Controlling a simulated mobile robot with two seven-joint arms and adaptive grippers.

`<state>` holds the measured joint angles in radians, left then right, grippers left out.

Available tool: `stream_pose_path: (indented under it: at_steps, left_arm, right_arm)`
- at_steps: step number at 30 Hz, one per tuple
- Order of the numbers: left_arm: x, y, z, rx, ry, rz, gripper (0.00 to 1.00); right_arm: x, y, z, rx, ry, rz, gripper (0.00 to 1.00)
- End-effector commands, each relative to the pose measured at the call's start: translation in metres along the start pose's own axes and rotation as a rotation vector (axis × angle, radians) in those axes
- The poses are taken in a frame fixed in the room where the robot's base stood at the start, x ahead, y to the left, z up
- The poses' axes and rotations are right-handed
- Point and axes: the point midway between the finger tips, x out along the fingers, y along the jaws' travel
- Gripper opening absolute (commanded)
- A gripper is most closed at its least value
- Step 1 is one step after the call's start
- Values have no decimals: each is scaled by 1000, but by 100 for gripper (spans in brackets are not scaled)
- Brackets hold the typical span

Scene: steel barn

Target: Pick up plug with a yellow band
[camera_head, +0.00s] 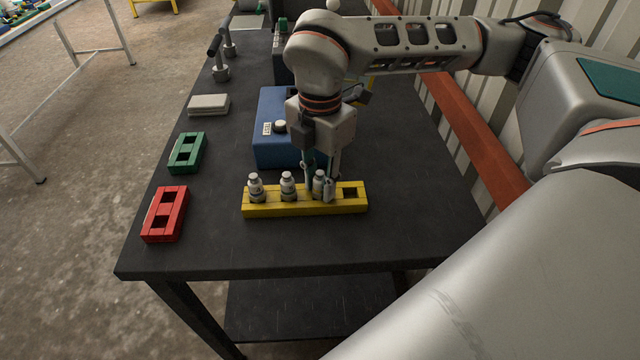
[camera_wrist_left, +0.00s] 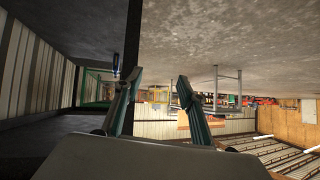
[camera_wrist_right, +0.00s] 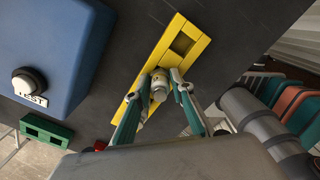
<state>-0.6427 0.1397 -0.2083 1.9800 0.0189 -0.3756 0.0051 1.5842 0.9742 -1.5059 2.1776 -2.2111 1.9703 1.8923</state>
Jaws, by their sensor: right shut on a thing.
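A yellow holder (camera_head: 262,209) lies on the dark table with several pale grey plugs upright in its slots. The left plug (camera_head: 254,187) and the middle plug (camera_head: 288,186) stand free. My right gripper (camera_head: 321,186) points down and is shut on the third plug (camera_head: 318,177), which is still at the holder. In the right wrist view this plug (camera_wrist_right: 158,88) sits between the fingertips (camera_wrist_right: 160,80). The holder's right end slot is empty. I cannot make out a yellow band on any plug. My left gripper (camera_wrist_left: 157,78) shows open and empty in the left wrist view.
A blue test box (camera_head: 270,145) with a button stands just behind the holder. A red holder (camera_head: 164,214) and a green holder (camera_head: 187,152) lie at the left. A grey block (camera_head: 209,105) is behind them. The table's front is clear.

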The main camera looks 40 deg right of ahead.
Motion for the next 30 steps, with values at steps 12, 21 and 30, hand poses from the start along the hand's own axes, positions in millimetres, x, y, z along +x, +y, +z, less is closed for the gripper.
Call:
stream_pose_path:
  at_steps: [12,21,30]
  left_arm:
    - [-2,-1,-6,-3,5,-1,40]
    - [-4,0,-9,-9,7,3,40]
    - [-7,2,-6,-11,-4,6,40]
  right_arm:
    - [-53,2,0,0,-1,8,0]
    - [-134,1,0,1,-1,8,0]
    - [-187,0,0,0,-1,3,0]
